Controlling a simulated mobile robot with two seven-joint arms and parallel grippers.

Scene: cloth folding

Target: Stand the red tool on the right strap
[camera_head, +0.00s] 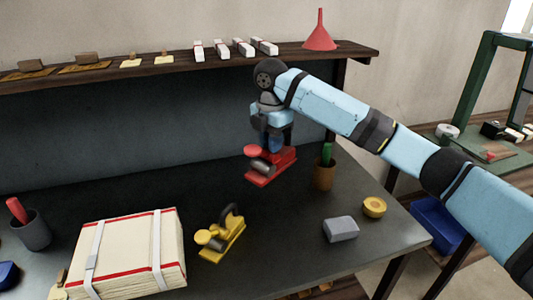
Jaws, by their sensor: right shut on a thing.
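The red tool (281,166), which looks like a hand plane with a round knob and a grey roller-like part, is at the middle of the workbench. My right gripper (275,144) is above it, pointing down and shut on its top; the fingertips are partly hidden. I cannot tell whether the tool touches the bench. A folded cream cloth bundle (125,250) with red edging lies at the lower left. The left strap (95,248) and the right strap (156,245) run across it, both pale. The right strap is left of and nearer than the red tool. My left gripper is not in view.
A yellow plane (222,240) stands between the bundle and the red tool. A brown pot (324,176), grey block (341,230) and yellow roll (374,207) are to the right. A dark cup (32,232) is at the left. A shelf (180,66) runs behind.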

